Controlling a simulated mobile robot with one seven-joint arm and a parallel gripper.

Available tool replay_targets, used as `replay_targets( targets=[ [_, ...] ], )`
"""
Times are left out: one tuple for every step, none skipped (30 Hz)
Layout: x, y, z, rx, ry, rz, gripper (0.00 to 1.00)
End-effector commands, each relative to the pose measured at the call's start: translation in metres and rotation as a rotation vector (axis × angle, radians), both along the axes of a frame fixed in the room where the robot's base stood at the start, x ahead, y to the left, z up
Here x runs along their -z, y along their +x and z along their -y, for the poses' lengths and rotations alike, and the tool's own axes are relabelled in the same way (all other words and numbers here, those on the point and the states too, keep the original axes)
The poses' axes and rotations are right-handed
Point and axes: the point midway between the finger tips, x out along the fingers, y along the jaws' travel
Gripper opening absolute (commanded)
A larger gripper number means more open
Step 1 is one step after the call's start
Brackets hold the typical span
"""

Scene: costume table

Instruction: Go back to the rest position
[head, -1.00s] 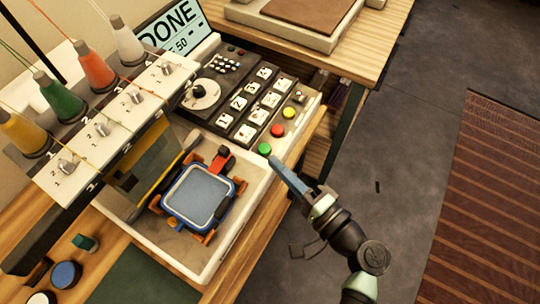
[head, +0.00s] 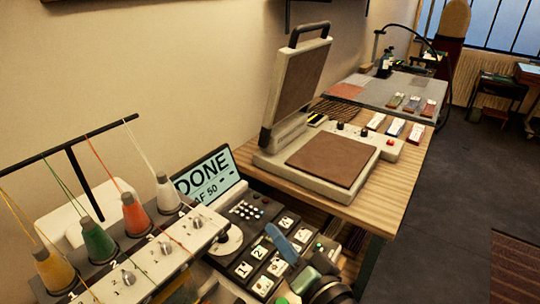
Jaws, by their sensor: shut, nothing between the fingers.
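My gripper (head: 284,244) is at the bottom of the head view, above the keypad of the embroidery machine. Its blue-grey fingers are together with nothing between them. Part of my arm shows behind it at the lower edge. The machine's control panel (head: 240,265) has white numbered keys, partly hidden by my gripper. The machine's screen (head: 208,178) reads DONE. I cannot tell whether the gripper touches the keys.
Thread cones in yellow, green, orange and white (head: 168,193) stand on the machine at lower left. An open heat press (head: 330,160) sits on a wooden table (head: 385,205) beyond. A grey mat (head: 385,95) lies further back. Open floor (head: 470,180) is at right.

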Motion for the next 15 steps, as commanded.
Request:
replay_targets(
  targets=[
    [-0.05, 0.011, -0.005, 0.036, -0.097, 0.09, 0.0],
    [-0.072, 0.016, -0.006, 0.06, -0.15, 0.135, 0.0],
    [-0.102, 0.02, -0.007, 0.098, -0.217, 0.197, 0.0],
    [-0.125, 0.021, -0.008, 0.127, -0.262, 0.244, 0.0],
    [-0.147, 0.022, -0.009, 0.157, -0.304, 0.291, 0.0],
    [-0.178, 0.02, -0.009, 0.199, -0.356, 0.355, 0.0],
    [-0.201, 0.018, -0.01, 0.231, -0.393, 0.404, 0.0],
    [-0.224, 0.014, -0.011, 0.265, -0.427, 0.453, 0.0],
    [-0.253, 0.008, -0.012, 0.31, -0.469, 0.517, 0.0],
    [-0.275, 0.002, -0.012, 0.344, -0.497, 0.566, 0.0],
    [-0.297, -0.006, -0.013, 0.38, -0.524, 0.614, 0.0],
    [-0.325, -0.017, -0.014, 0.428, -0.556, 0.677, 0.0],
    [-0.345, -0.026, -0.015, 0.464, -0.576, 0.723, 0.0],
    [-0.363, -0.036, -0.015, 0.5, -0.595, 0.767, 0.0],
    [-0.385, -0.049, -0.016, 0.544, -0.615, 0.82, 0.0]
  ],
)
